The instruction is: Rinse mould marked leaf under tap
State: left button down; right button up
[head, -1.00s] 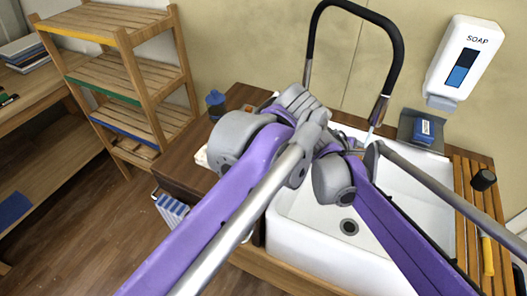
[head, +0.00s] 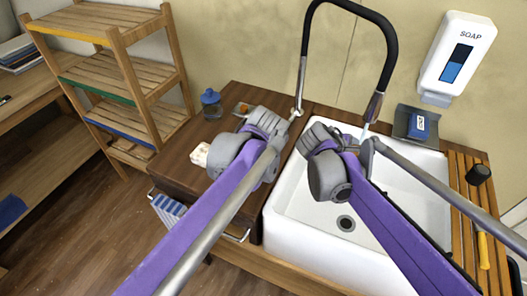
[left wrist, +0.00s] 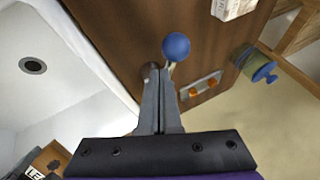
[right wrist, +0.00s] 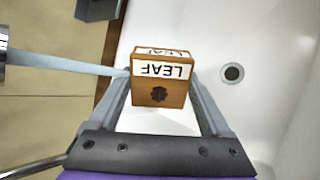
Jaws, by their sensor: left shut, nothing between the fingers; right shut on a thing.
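The wooden mould marked LEAF (right wrist: 161,92) is between the fingers of my right gripper (right wrist: 162,78), which is shut on it, over the white sink (right wrist: 255,115). A thin water stream (right wrist: 70,66) runs from the tap (right wrist: 5,56) and reaches the mould's left edge by the finger. In the head view the tap (head: 375,107) arches over the sink; my right arm hides the mould. The mould's label also shows at the lower left of the left wrist view (left wrist: 36,172). My left gripper (left wrist: 161,72) is shut and empty beside a blue ball knob (left wrist: 176,46) on a short metal stem.
A soap dispenser (head: 456,58) hangs on the wall. A slatted wooden board (head: 463,205) lies along the sink's right side.

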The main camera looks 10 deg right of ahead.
pick_arm(q)
jog(key=shift+w+a, duration=0.6)
jog(key=shift+a, duration=0.2)
jog(key=shift+s, duration=0.1)
